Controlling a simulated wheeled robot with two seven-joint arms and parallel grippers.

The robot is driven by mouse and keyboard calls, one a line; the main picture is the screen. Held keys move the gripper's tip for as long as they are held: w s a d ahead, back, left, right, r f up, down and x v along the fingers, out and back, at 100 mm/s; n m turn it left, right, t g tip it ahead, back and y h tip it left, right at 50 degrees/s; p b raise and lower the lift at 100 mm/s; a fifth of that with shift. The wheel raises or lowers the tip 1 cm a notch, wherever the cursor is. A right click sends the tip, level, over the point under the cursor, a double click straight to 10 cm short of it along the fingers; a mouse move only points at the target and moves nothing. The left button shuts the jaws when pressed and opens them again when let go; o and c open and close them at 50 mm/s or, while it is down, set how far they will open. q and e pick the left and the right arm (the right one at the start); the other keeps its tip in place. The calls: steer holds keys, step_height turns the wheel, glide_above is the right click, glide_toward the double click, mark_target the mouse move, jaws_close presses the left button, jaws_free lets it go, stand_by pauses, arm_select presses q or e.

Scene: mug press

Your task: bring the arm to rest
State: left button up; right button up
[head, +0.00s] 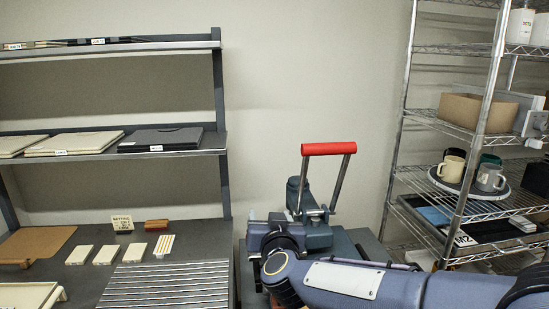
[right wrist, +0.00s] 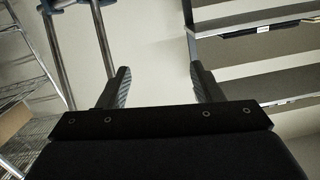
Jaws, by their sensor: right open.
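My right arm reaches in from the lower right in the head view, and its gripper (head: 262,216) is in front of the mug press (head: 318,236). In the right wrist view the two fingers of this gripper (right wrist: 162,86) stand apart with nothing between them. The press lever is raised, with its red handle (head: 329,149) at the top. Two metal lever bars (right wrist: 58,60) show at the upper left of the right wrist view, apart from the fingers. My arm hides the lower part of the press. My left gripper is not in view.
A wire rack (head: 480,140) at the right holds several mugs (head: 451,168) on a round tray and a cardboard box (head: 478,112). A grey shelf unit (head: 180,150) with a worktop stands at the left. A ribbed metal plate (head: 165,287) and white blocks (head: 105,255) lie on the worktop.

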steer(key=s+d+f+g+y, duration=0.2)
steer(key=s+d+g+y, duration=0.25)
steer(key=s+d, duration=0.95)
steer(key=s+d+f+m+g+h, duration=0.1)
steer(key=s+d+f+g, duration=0.2)
steer(key=s+f, duration=0.3)
steer(key=s+d+f+m+g+h, duration=0.1)
steer(key=s+f, duration=0.6)
steer(key=s, duration=0.7)
steer(key=d+g+h, duration=0.1)
steer(key=d+g, duration=0.1)
steer(key=d, duration=0.1)
steer(key=shift+s+d+f, duration=0.25)
steer(key=shift+d, duration=0.15)
